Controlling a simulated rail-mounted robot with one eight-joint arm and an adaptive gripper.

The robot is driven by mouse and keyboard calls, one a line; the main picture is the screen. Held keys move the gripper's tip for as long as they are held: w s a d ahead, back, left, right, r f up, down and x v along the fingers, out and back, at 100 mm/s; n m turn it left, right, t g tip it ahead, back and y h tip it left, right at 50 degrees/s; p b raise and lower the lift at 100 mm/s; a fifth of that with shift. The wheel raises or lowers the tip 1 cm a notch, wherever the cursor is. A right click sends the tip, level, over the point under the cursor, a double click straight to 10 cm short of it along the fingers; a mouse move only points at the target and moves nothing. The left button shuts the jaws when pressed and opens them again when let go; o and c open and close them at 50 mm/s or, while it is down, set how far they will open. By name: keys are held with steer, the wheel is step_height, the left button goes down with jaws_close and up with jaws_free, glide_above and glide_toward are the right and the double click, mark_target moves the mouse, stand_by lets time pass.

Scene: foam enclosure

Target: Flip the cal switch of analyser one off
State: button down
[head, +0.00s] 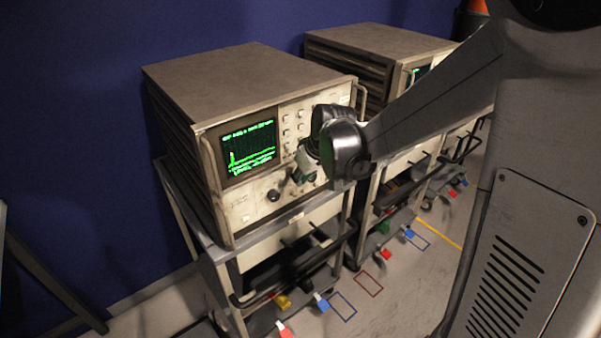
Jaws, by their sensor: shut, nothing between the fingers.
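The nearer analyser (222,88) is a beige boxed instrument with a lit green trace screen (249,143), and stands on a cart at the left. Its front panel carries buttons and knobs right of and below the screen. My gripper (297,178) is at the right half of this panel, its fingers shut and empty, pointing at the controls. I cannot tell whether it touches the panel. The gripper and wrist cover part of the controls. The cal switch and its position cannot be made out, and no label saying which analyser is number one is readable.
A second, similar analyser (372,45) stands on another cart behind to the right, partly hidden by my arm. Carts have dark front handles (300,268) and lower shelves. Red and blue tags (321,301) hang low. Blue foam wall (62,95) stands behind; floor is marked with coloured outlines.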

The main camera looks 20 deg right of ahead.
mark_target(293, 194)
steer(key=shift+x, duration=3.1)
steer(key=shift+s+f+t+b, duration=0.2)
steer(key=shift+t+b, duration=0.5)
steer(key=shift+b, duration=0.45)
